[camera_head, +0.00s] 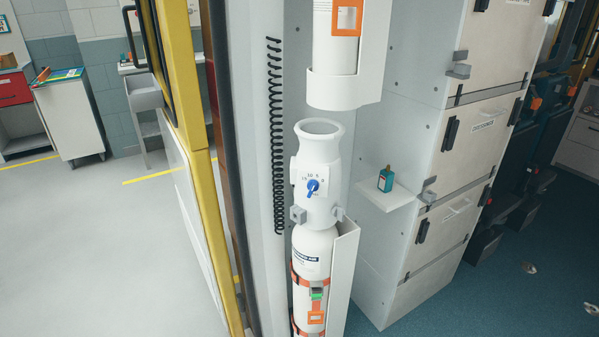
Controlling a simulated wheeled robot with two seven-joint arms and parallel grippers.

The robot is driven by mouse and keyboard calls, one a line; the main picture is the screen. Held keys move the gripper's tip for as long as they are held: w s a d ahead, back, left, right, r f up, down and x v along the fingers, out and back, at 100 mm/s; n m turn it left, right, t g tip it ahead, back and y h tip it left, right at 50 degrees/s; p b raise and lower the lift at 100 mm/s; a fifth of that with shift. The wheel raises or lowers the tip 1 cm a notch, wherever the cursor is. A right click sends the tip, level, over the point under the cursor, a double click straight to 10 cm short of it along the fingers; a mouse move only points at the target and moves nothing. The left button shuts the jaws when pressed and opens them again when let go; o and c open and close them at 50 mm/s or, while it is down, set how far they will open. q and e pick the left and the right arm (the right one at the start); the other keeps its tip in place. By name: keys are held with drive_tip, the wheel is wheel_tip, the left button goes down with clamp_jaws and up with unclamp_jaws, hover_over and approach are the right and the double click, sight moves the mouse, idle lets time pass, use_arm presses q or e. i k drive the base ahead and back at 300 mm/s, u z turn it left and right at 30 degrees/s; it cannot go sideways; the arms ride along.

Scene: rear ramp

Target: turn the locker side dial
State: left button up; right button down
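A small blue dial (313,186) sits on a square white plate with printed marks around it. Its pointer is tilted; its exact setting is too small to read surely. The plate is on the front of a white valve-like fitting (320,140) with an open round top. The fitting stands above a white cylinder (311,251) with orange straps, in a white holder beside the grey locker wall. Neither of my grippers is in view, and nothing covers the dial.
A small shelf (402,196) with a teal bottle (386,179) juts out to the right of the dial. A second holder (345,92) hangs above. A black coiled cord (275,140) and a yellow door edge (185,85) are to the left. Grey lockers (480,125) fill the right.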

sight(313, 185)
drive_tip(key=k, duration=0.5)
drive_tip(key=u, duration=1.6)
drive_tip(key=i, duration=1.1)
drive_tip(key=z, duration=1.35)
